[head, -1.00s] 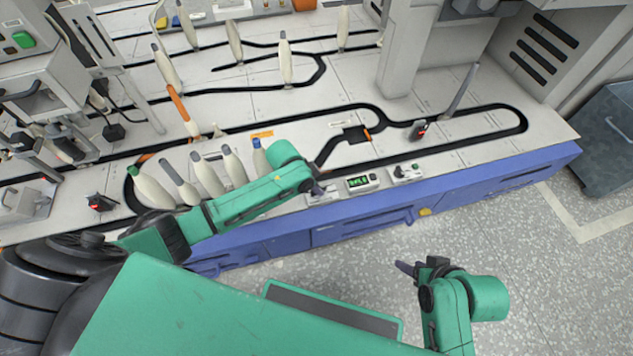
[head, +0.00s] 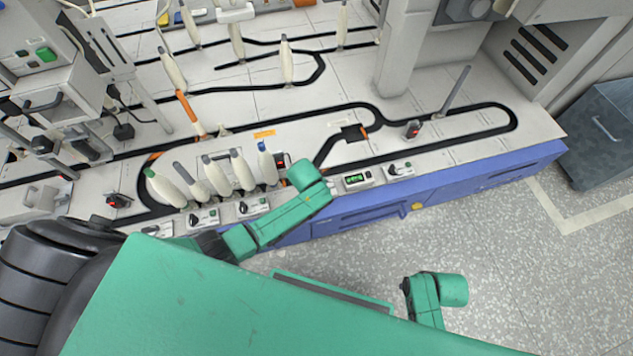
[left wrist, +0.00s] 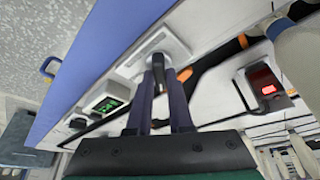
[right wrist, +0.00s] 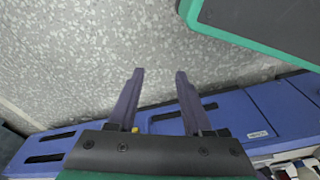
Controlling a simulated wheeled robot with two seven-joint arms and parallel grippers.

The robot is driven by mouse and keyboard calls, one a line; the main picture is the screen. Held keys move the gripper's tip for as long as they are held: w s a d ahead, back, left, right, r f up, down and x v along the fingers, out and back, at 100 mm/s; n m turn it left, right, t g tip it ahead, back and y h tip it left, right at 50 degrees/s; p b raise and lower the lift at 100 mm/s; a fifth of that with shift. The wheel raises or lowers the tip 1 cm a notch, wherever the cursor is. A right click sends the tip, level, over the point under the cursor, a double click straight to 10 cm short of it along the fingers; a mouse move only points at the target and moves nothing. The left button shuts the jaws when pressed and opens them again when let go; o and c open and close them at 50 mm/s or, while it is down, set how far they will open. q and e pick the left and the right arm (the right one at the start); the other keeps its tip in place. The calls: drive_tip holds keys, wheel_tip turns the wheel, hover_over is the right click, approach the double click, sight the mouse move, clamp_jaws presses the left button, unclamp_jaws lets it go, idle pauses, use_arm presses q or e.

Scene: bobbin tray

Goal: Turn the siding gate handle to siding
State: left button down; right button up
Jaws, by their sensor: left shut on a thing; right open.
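The siding gate handle, a small dark lever on a pale base plate (left wrist: 135,65), shows in the left wrist view at the bench's front edge. My left gripper (left wrist: 164,76) is shut on the handle (left wrist: 157,61), with its dark fingers on either side of it. In the head view my left forearm (head: 290,215) covers the handle and most of its base. My right gripper (right wrist: 160,75) is open and empty, over the floor in front of the blue bench front. The handle's exact angle is hard to tell.
A green-display box (head: 356,180) and a switch box (head: 400,169) stand right of the handle. A red-lit device (left wrist: 265,88) and several bobbins (head: 242,170) stand close on the other side. A black track with an orange-marked dark plate (head: 352,133) runs behind.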

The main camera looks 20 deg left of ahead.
use_arm(q)
drive_tip(key=shift+n+y, duration=0.3)
drive_tip(key=shift+n, duration=0.6)
use_arm(e)
drive_tip(key=shift+s+d+f, duration=0.15)
drive_tip(key=shift+s+f, duration=0.1)
drive_tip(key=shift+f, duration=0.25)
use_arm(q)
drive_tip(key=c, duration=0.8)
unclamp_jaws()
